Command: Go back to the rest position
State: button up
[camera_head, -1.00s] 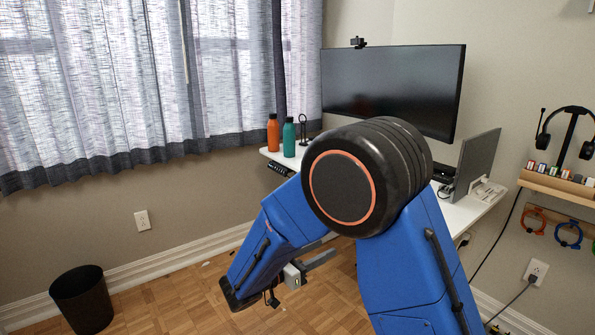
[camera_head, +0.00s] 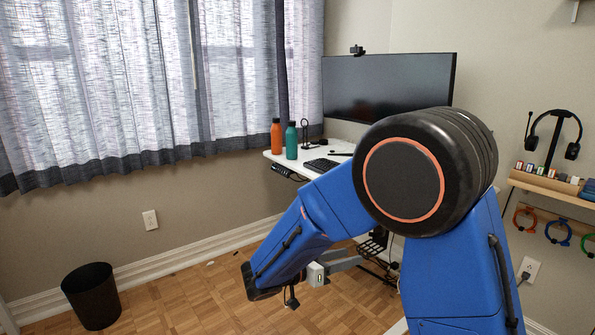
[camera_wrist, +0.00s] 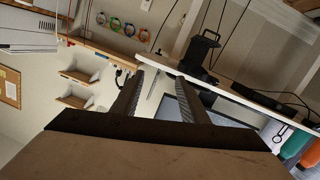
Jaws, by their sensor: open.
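My gripper (camera_wrist: 160,78) is open in the wrist view. Its two dark fingers stand apart with nothing between them. In the head view my blue arm is bent at a large black joint, and its forearm slopes down to the left, low in front of the desk. The white desk (camera_head: 340,146) is partly hidden behind my arm. In the wrist view the desk edge (camera_wrist: 225,88) runs slanting beyond the fingertips, apart from them as far as I can tell.
An orange bottle (camera_head: 277,137), a teal bottle (camera_head: 291,141) and a black keyboard (camera_head: 321,165) are on the desk, with a monitor (camera_head: 385,87) behind. A wall shelf (camera_head: 548,185) with a headset stand is at right. A black bin (camera_head: 92,295) stands on the floor at left.

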jog(key=s+d+r+n+g+y, duration=0.25)
jog(key=s+d+g+y, duration=0.35)
jog(key=s+d, duration=1)
jog(key=s+r+n+t+y, duration=0.1)
jog(key=s+n+t+y, duration=0.2)
jog(key=s+n+y, duration=0.4)
jog(key=s+y, duration=0.1)
jog(key=s, duration=0.6)
jog(key=shift+s+a, duration=0.15)
jog(key=shift+s, duration=0.1)
